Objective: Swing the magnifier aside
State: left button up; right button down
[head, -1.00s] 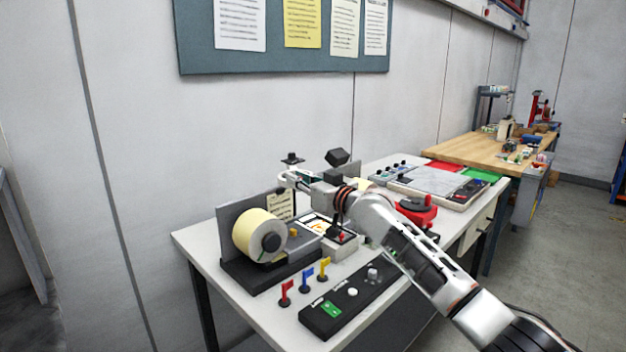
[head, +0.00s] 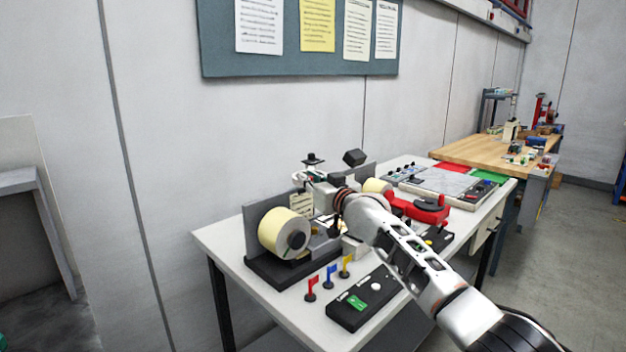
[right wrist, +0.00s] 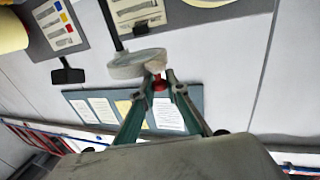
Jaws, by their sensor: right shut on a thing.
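The magnifier (right wrist: 137,63) shows in the right wrist view as a round, pale grey disc with a thick rim, above the fingertips. My right gripper (right wrist: 160,84) is shut on a small red knob (right wrist: 160,79) at the disc's edge. In the head view my right gripper (head: 308,179) is over the back of the label rewinder, behind the roll (head: 285,233). There the magnifier is too small or too hidden to make out. My left gripper is not in view.
Red, blue and yellow flags (head: 330,277) stand at the table's front left, beside a black control box (head: 362,299). A red-handled device (head: 425,208) is right of my arm. A black block (head: 354,157) is raised at the back. A board with papers (head: 300,40) hangs on the wall.

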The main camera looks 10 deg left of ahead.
jog(key=shift+f, duration=0.1)
jog(key=c, duration=2)
grip_release()
jog(key=shift+s, duration=0.15)
jog(key=shift+s+d, duration=0.2)
jog(key=shift+s, duration=0.3)
jog(key=shift+v, duration=5.4)
jog(key=shift+w+d, duration=0.1)
